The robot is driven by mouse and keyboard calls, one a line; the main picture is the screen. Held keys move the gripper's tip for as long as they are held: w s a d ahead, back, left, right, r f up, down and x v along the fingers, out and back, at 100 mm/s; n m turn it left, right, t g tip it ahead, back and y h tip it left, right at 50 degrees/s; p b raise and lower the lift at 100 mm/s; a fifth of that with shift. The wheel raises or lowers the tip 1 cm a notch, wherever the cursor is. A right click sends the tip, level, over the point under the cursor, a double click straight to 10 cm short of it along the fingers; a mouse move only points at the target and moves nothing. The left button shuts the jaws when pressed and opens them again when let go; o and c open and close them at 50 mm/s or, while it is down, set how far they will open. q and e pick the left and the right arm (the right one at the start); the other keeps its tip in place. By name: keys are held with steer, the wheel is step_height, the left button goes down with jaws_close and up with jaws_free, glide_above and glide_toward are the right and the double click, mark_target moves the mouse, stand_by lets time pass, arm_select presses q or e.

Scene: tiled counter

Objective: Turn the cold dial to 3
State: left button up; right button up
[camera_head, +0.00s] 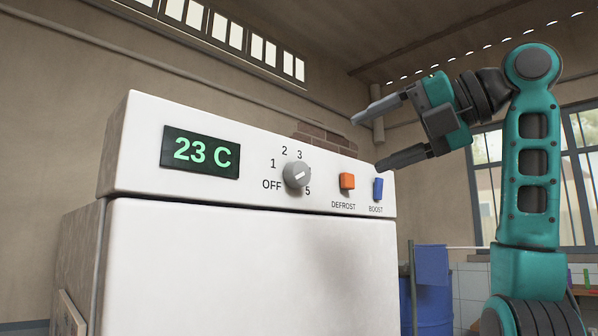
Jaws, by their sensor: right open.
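The cold dial (297,175) is a round grey knob on the white front panel (150,135) of a fridge-like appliance. Around it I read OFF, 1, 2, 3 and 5; no 4 shows. A short white mark on the knob slants toward the upper right; I cannot tell exactly which number it points at. My right gripper (368,142) is open and empty, up and to the right of the dial and apart from it. Its fingers point left, and the lower fingertip appears just above the blue boost switch (378,189). My left gripper is not in view.
A display (201,153) reading 23 C sits left of the dial. An orange defrost switch (347,181) lies between the dial and the boost switch. A blue barrel (428,305) stands behind at the right. The space in front of the dial looks clear.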

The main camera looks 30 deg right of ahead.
mark_target(304, 173)
steer(key=x, duration=1)
steer(key=shift+w+a+f, duration=0.15)
steer(key=shift+w+a, duration=0.05)
steer(key=shift+w, duration=0.1)
steer(key=shift+w+a+f+p, duration=0.15)
steer(key=shift+w+a+p, duration=0.15)
steer(key=shift+w, duration=0.2)
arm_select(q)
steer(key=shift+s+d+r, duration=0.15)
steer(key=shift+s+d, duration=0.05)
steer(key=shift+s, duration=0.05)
arm_select(e)
steer(key=shift+w, duration=0.1)
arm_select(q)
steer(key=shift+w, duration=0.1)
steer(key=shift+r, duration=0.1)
arm_select(e)
steer(key=shift+c, duration=0.2)
steer(key=c, duration=1)
